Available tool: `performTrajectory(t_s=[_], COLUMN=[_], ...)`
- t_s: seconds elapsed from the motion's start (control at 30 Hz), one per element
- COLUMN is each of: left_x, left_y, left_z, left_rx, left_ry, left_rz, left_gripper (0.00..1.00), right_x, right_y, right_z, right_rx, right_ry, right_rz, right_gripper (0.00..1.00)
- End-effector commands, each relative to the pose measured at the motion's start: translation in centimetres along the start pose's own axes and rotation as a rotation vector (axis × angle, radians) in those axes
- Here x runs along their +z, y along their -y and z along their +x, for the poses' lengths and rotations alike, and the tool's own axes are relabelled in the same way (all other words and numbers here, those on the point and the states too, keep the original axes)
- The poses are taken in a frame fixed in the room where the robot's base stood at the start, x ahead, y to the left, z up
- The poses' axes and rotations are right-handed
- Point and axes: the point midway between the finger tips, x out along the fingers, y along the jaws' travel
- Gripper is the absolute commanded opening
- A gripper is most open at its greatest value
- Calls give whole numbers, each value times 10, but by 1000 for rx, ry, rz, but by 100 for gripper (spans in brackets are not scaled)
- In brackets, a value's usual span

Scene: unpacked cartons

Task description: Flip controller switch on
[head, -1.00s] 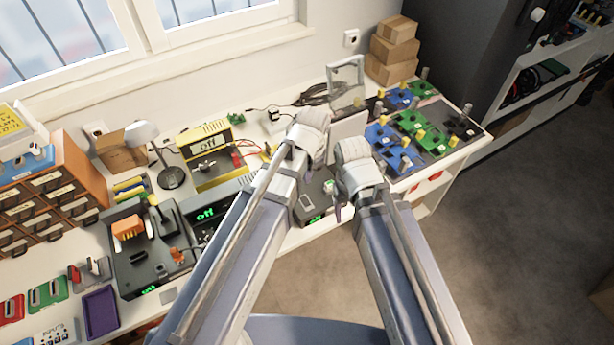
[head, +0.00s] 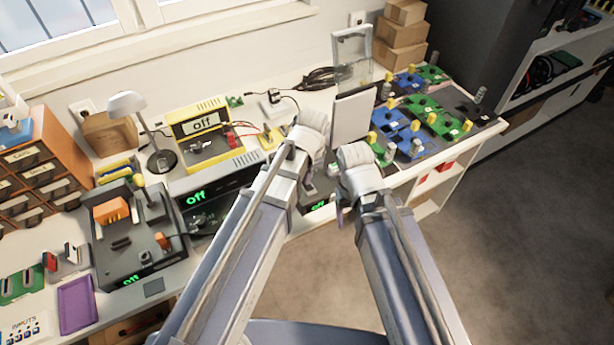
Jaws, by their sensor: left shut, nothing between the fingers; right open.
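A dark box with a small green "off" display (head: 318,206) stands at the table's front edge, between and partly behind my two grippers. Its switch cannot be made out. My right gripper (head: 341,200) is open and empty beside the box's right side.
An upright white panel (head: 353,117) stands just behind my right gripper. Blue and green boards (head: 412,135) with yellow knobs cover the table's right end. A lamp (head: 127,104) and orange drawers (head: 38,165) stand at left. Open floor lies at the right front.

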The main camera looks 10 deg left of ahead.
Motion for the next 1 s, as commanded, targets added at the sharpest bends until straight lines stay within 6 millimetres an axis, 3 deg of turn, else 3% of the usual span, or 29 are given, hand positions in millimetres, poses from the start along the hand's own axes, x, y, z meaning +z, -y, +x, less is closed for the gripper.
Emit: performTrajectory(t_s=[0.63, 1.0], left_x=[0, 1], left_y=[0, -14], left_z=[3, -2], left_rx=[1, 4], left_ry=[1, 1], left_rz=[0, 1], left_gripper=[0, 0], right_x=[0, 0], right_y=[0, 0], right_z=[3, 0], right_rx=[0, 0], right_ry=[0, 0], right_rz=[0, 0], right_gripper=[71, 71])
